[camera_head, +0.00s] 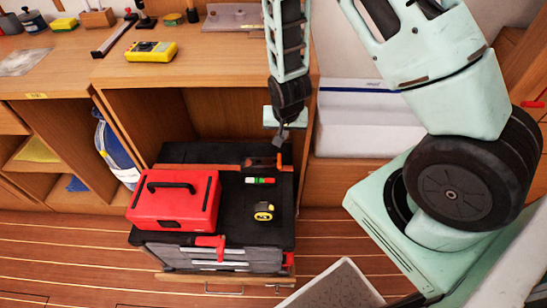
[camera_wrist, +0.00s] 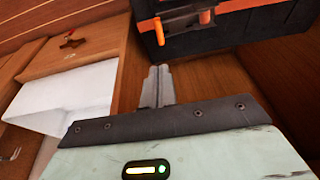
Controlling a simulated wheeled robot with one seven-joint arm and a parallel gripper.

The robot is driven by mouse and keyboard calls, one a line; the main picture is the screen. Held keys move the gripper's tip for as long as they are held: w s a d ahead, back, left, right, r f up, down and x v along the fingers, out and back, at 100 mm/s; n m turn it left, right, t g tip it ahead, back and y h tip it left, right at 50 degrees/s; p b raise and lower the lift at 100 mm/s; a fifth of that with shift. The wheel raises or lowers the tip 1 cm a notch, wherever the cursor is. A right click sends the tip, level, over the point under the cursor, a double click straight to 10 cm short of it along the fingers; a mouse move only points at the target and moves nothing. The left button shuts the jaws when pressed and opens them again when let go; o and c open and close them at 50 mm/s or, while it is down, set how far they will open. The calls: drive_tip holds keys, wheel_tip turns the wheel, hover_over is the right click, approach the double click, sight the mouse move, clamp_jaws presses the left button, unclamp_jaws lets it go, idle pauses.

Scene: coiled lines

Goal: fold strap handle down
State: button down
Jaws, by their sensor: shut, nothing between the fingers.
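A red toolbox (camera_head: 175,205) with a black handle (camera_head: 171,187) across its lid sits on a black tool chest (camera_head: 250,215). I cannot tell whether this handle is the strap handle, or whether it lies flat. My gripper (camera_head: 281,137) hangs beyond the chest's far edge, apart from the red toolbox. In the wrist view its fingers (camera_wrist: 157,84) are together and empty. A dark box edge with orange parts (camera_wrist: 190,22) shows ahead of the fingers, apart from them; the red toolbox is out of that view.
On the chest lie a yellow tape measure (camera_head: 264,211), a marker (camera_head: 260,180) and an orange-brown tool (camera_head: 264,163). A red-handled tool (camera_head: 210,241) is at its front. A yellow meter (camera_head: 151,51) lies on the wooden bench (camera_head: 215,65). A white block (camera_head: 365,125) stands right of my gripper.

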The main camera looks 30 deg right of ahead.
sight(280, 159)
drive_tip(key=x, duration=1.4)
drive_tip(key=shift+s+a+f, duration=0.1)
drive_tip(key=shift+s+a, duration=0.15)
drive_tip(key=shift+s, duration=0.05)
drive_tip(key=shift+s+d+f+b, duration=0.1)
drive_tip(key=shift+d+f+b, duration=0.1)
drive_tip(key=shift+f+b, duration=0.2)
drive_tip(key=shift+s+d+f+b, duration=0.15)
drive_tip(key=shift+f+b, duration=0.15)
drive_tip(key=shift+f, duration=0.2)
drive_tip(key=shift+r, duration=0.1)
